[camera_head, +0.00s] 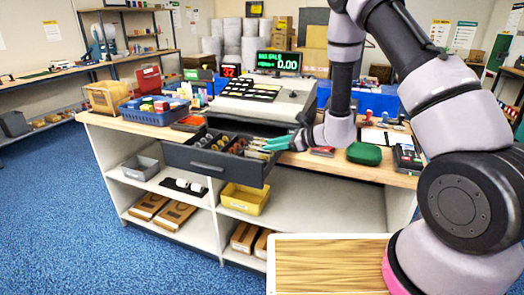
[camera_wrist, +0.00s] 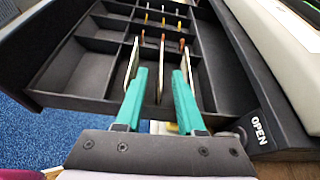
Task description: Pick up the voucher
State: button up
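My gripper (camera_head: 276,144) reaches over the right end of the open black cash drawer (camera_head: 215,165). In the wrist view its two teal fingers (camera_wrist: 160,78) are apart, inside the drawer (camera_wrist: 75,100). A thin upright slip (camera_wrist: 161,68) stands edge-on between the fingers, with a gap on each side. Another thin slip (camera_wrist: 132,60) stands by the left finger, and one (camera_wrist: 187,62) by the right finger. I cannot tell which of these, if any, is the voucher. The lower parts of the slips are partly hidden by the fingers.
The till (camera_head: 265,95) stands behind the drawer, with a lit green display (camera_head: 278,61). A blue basket (camera_head: 155,115) is on the counter at left, a green pouch (camera_head: 364,153) and card terminal (camera_head: 407,158) at right. Drawer dividers and an OPEN-marked panel (camera_wrist: 258,130) flank my gripper.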

aim_at(261, 146)
jog(key=x, duration=0.4)
jog(key=shift+w+a+f, duration=0.15)
jog(key=shift+a+f, duration=0.05)
jog(key=shift+a, duration=0.1)
grip_shut()
notch_tip(261, 146, up, 10)
jog(key=shift+r, duration=0.1)
dwell(0.3)
jog(key=shift+d, duration=0.1)
dwell(0.5)
